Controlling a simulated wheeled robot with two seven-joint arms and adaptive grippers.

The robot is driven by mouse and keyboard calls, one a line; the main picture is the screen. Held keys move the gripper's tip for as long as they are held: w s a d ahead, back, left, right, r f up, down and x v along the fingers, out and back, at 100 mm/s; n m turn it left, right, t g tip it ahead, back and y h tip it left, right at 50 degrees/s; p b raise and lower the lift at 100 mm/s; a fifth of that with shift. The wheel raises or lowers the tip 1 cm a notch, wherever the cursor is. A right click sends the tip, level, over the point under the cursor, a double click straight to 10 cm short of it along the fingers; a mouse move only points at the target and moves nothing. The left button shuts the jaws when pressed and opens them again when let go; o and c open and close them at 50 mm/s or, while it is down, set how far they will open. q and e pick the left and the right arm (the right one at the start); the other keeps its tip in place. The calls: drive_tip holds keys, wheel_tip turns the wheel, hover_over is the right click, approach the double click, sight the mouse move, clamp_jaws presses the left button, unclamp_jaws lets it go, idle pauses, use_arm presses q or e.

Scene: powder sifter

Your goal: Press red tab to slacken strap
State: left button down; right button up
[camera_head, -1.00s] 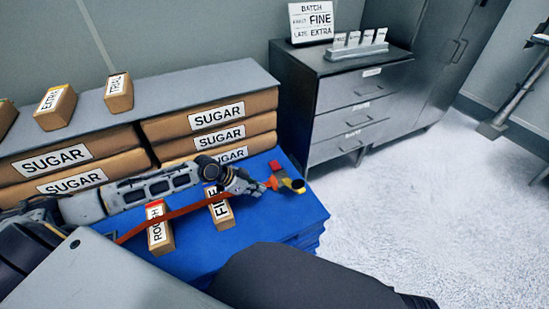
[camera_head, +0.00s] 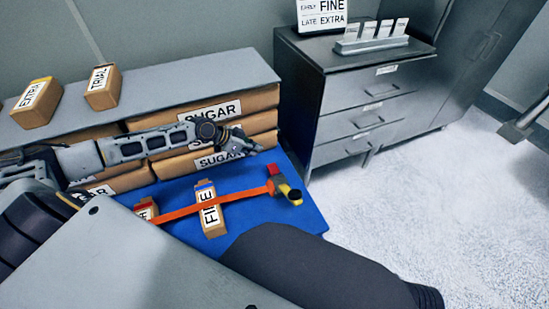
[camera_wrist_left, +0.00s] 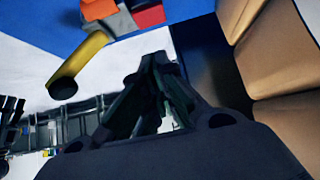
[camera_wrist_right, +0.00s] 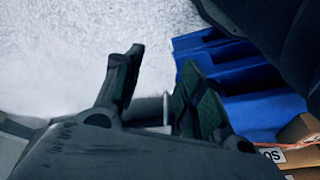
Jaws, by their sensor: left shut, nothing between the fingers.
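The red tab (camera_head: 273,170) sits on the buckle at the right end of the orange strap (camera_head: 240,195), beside a yellow lever with a dark round end (camera_head: 291,193). The strap runs across the FINE box (camera_head: 209,210) and a second box (camera_head: 147,211) on the blue platform (camera_head: 313,214). My left gripper (camera_head: 256,148) is shut and empty, behind the buckle near the sugar bags, apart from the tab. In the left wrist view its fingertips (camera_wrist_left: 155,62) are together, with the red tab (camera_wrist_left: 148,16) and yellow lever (camera_wrist_left: 80,62) ahead. My right gripper (camera_wrist_right: 160,60) is open and empty.
Sugar bags (camera_head: 215,113) are stacked behind the platform under a grey shelf (camera_head: 190,88) holding small boxes (camera_head: 103,87). A grey drawer cabinet (camera_head: 345,110) stands to the right, with a card rack (camera_head: 385,42) on top. The pale floor (camera_head: 430,200) at right is clear.

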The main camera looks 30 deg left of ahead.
sight(272, 168)
use_arm(q)
drive_tip(key=shift+w+d+f, duration=0.1)
drive_tip(key=shift+w, duration=0.05)
use_arm(e)
drive_tip(key=shift+r, duration=0.1)
idle(0.3)
